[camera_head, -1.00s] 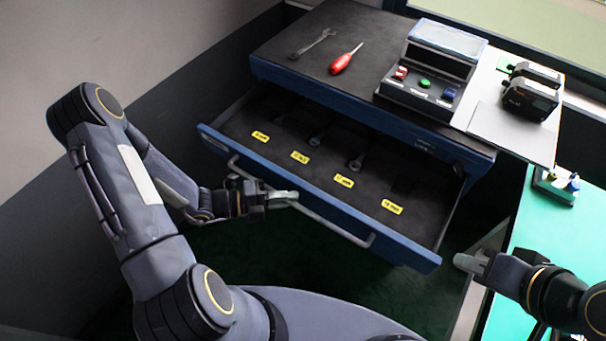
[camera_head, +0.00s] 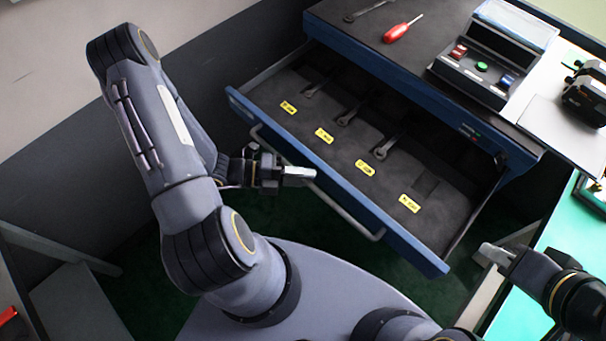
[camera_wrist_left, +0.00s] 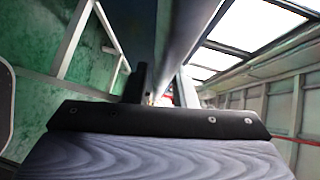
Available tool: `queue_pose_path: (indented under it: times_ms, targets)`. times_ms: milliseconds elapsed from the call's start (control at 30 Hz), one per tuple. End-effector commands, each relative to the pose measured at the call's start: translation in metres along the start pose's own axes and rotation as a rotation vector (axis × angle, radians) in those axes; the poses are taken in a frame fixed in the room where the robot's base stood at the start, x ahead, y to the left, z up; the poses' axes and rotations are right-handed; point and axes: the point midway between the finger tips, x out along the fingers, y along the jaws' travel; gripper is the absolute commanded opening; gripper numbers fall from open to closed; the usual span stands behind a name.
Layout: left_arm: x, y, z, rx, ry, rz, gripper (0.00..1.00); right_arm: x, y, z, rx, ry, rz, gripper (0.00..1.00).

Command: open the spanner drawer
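The spanner drawer (camera_head: 447,262) is pulled well out of the blue cabinet in the head view. Its dark tray shows several yellow labels and spanners in recesses. The drawer handle (camera_head: 352,219) is a grey bar along the front.
On the cabinet top (camera_head: 350,35) lie a red screwdriver (camera_head: 402,28), a spanner (camera_head: 368,10) and a control box (camera_head: 490,55) with coloured buttons. A green-topped table (camera_head: 560,235) stands at the right. Dark green floor shows below the drawer.

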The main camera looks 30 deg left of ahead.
Motion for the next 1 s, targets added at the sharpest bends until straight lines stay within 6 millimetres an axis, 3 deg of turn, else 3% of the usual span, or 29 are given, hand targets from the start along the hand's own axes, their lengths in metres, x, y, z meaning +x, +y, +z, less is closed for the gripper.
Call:
queue_pose_path:
  times_ms: [367,800,1000]
  targets:
    - [-0.002,0.000,0.001,0.000,-0.002,0.001,0.34,0.000,0.000,0.000,0.000,0.000,0.000,0.29]
    - [-0.066,0.001,0.001,0.002,-0.004,0.002,0.34,0.007,0.003,0.004,0.000,0.000,0.000,0.29]
    - [-0.078,0.000,0.001,0.000,-0.002,0.001,0.34,0.008,0.004,0.004,0.000,0.000,0.000,0.29]
